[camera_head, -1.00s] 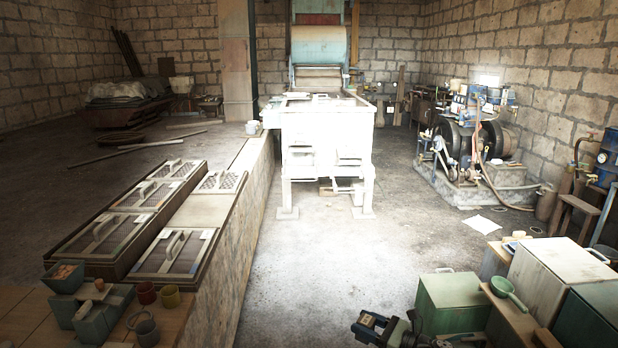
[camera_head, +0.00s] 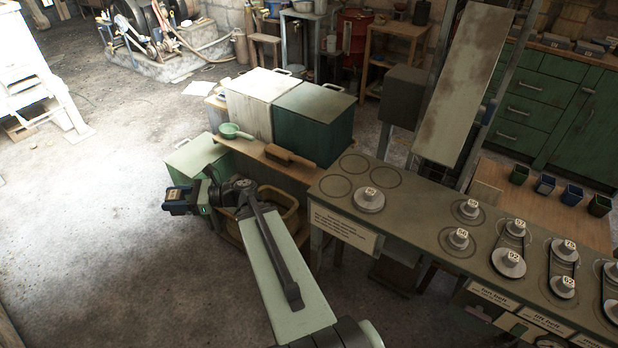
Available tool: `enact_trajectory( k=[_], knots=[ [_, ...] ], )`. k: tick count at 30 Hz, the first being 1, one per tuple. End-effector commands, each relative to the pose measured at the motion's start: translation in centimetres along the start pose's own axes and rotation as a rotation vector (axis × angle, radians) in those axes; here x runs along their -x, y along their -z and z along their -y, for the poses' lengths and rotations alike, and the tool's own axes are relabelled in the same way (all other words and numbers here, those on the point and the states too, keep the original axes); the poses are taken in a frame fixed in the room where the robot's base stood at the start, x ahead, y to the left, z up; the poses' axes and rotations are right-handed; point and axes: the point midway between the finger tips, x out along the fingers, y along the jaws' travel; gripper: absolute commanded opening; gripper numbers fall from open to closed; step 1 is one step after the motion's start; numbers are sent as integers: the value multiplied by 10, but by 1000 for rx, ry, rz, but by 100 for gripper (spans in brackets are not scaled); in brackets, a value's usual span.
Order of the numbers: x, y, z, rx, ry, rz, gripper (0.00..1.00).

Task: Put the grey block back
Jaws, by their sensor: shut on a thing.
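My gripper (camera_head: 180,200) is at the left end of my pale green arm, in front of the light green box. It is small and dark in this view. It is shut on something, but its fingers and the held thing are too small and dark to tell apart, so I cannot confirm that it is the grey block. The long grey-green bench (camera_head: 415,232) runs to the right of my arm, with numbered grey pulleys on it. A grey numbered pulley (camera_head: 369,199) sits at its left end, beside empty ring marks.
A white box (camera_head: 262,100) and a dark green box (camera_head: 314,125) stand behind the gripper. A green ladle (camera_head: 232,130) and a brown brush (camera_head: 290,155) lie before them. A tilted panel (camera_head: 463,85) rises behind the bench.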

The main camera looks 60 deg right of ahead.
Motion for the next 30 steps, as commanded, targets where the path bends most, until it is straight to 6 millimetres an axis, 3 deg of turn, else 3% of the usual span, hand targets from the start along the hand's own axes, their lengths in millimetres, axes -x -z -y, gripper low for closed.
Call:
enact_trajectory(
  k=[15,30],
  knots=[
    [130,-5,80,-1,249,0,8],
    [270,-10,130,0,484,0,8]
  ],
)
